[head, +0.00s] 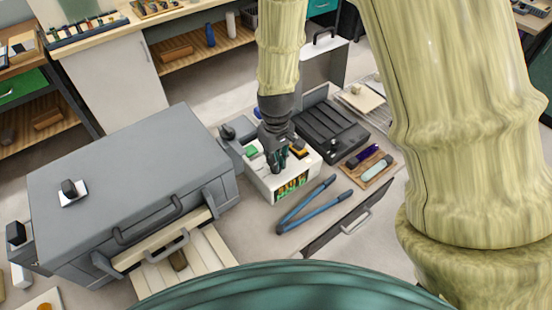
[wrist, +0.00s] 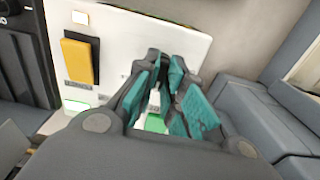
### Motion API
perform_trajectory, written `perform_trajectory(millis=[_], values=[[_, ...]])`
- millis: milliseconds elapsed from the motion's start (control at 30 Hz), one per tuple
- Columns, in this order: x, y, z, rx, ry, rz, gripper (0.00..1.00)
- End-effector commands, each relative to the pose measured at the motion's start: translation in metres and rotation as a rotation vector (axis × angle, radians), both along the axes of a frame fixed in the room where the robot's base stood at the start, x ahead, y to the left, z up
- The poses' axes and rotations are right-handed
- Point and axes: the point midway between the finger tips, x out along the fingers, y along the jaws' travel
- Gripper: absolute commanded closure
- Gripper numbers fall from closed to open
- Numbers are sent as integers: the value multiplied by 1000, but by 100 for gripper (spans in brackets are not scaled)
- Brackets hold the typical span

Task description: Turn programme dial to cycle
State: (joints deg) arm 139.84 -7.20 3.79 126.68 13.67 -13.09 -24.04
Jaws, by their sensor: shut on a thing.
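A white box (head: 262,183) with a coloured front stands on the bench; its white top panel (wrist: 130,30) fills the upper middle of the wrist view. My gripper (head: 277,162) points down onto this panel. In the wrist view its teal-padded fingers (wrist: 166,66) are closed in on a small part at the panel, which I take to be the programme dial. The fingers hide most of it, so its pointer and setting cannot be read. A yellow-orange rocker switch (wrist: 77,61) sits beside it on the panel. A green patch (head: 252,151) is at the panel's left.
A large grey cabinet (head: 120,165) with handles and a black knob (head: 70,188) stands at left. A black tray unit (head: 330,128) is behind right. Blue-handled tongs (head: 305,207) lie in front of the box. A wooden tray (head: 368,167) holds purple and pale green items at right.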

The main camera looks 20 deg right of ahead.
Motion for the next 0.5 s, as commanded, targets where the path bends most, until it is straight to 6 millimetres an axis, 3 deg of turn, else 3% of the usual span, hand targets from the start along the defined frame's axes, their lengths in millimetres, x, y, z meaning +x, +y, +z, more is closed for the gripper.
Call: perform_trajectory(millis=[500], values=[[1,0,2,-2,-1,-359,100]])
